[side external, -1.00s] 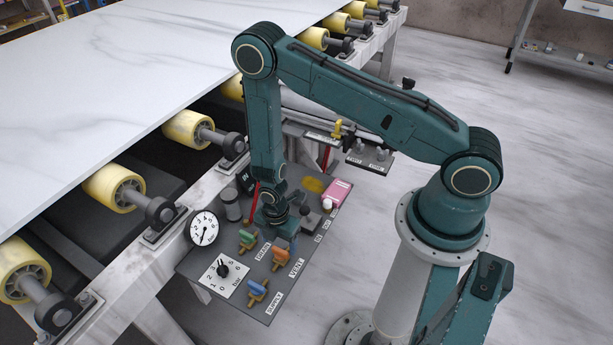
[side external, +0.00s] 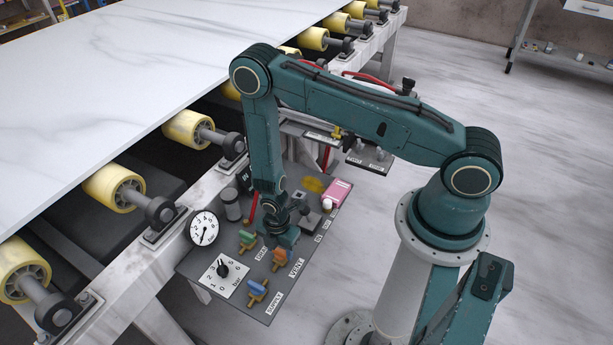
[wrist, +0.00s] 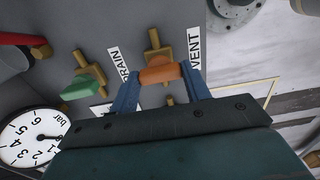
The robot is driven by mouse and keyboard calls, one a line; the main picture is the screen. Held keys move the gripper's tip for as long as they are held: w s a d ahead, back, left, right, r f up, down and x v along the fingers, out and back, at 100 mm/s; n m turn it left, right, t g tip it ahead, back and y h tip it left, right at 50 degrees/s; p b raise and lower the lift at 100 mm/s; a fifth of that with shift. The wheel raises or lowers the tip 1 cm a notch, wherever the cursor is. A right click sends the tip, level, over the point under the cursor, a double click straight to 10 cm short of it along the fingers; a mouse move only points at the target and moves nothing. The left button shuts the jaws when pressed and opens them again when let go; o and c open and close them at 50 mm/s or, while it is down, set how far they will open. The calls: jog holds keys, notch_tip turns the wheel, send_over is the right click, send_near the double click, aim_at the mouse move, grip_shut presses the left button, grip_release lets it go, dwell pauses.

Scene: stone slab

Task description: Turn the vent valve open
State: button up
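The vent valve has an orange handle (side external: 279,254) on a brass body (wrist: 154,40), beside the VENT label (side external: 297,268). In the wrist view the orange handle (wrist: 160,74) lies crosswise to its brass body. My gripper (side external: 280,240) is low over the panel at this valve. In the wrist view its two blue fingers (wrist: 161,76) are apart, one by each end of the orange handle. The fingertips are very close to the handle ends; whether they touch is not clear.
The green-handled drain valve (wrist: 83,86) and the blue-handled supply valve (side external: 257,288) are close by on the grey panel (side external: 228,313). A gauge (side external: 204,229), a dial (side external: 223,270) and a pink-and-white item (side external: 336,195) are also on it. The conveyor frame (side external: 112,260) runs alongside.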

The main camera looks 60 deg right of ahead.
jog(key=shift+m, duration=0.4)
jog(key=shift+c, duration=0.3)
jog(key=m, duration=1.2)
jog(key=shift+m, duration=2.6)
jog(key=o, duration=1)
jog(key=shift+r, duration=0.1)
